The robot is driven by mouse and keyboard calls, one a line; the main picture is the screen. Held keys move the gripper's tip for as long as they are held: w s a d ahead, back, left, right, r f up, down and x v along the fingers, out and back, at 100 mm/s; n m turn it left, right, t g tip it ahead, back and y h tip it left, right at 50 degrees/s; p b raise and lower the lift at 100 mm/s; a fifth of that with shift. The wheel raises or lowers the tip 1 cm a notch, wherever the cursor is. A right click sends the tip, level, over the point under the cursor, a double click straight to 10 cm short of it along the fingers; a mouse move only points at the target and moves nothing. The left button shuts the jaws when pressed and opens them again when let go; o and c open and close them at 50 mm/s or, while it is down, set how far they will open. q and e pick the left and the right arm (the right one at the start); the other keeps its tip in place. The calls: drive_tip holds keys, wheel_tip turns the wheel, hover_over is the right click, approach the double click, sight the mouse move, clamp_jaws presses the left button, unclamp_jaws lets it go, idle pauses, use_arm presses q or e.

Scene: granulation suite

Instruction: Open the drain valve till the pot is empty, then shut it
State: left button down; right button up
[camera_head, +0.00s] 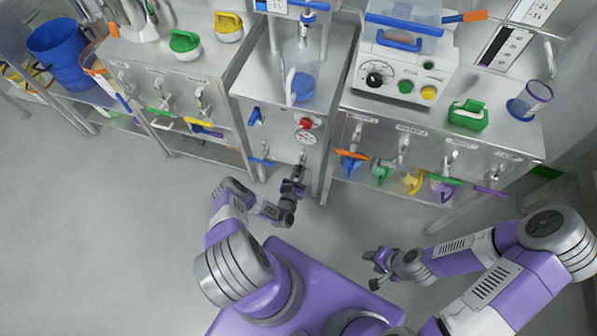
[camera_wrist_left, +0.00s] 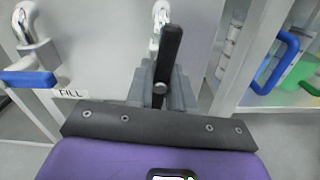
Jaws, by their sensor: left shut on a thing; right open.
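The drain valve (camera_head: 303,158) is a small metal tap low on the front of the middle steel cabinet. Its black lever (camera_wrist_left: 172,45) stands nearly upright in the left wrist view, with the metal tap body (camera_wrist_left: 160,15) behind it. My left gripper (camera_head: 297,183) is shut on the black lever; its grey fingers (camera_wrist_left: 160,88) close around the lower part. A clear vessel (camera_head: 302,70) with blue in its lower part stands on top of this cabinet; I cannot tell its exact level. My right gripper (camera_head: 377,270) is open and empty above the floor, away from the cabinets.
A blue-handled tap marked FILL (camera_wrist_left: 30,78) is left of the lever. A red button (camera_head: 306,123) and a dial (camera_head: 306,137) are above the drain valve. Side benches carry several coloured valve handles, including an orange one (camera_head: 352,154). The grey floor (camera_head: 110,230) is clear at left.

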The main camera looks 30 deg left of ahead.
use_arm(q)
drive_tip(key=shift+n, duration=0.8)
drive_tip(key=c, duration=1)
unclamp_jaws()
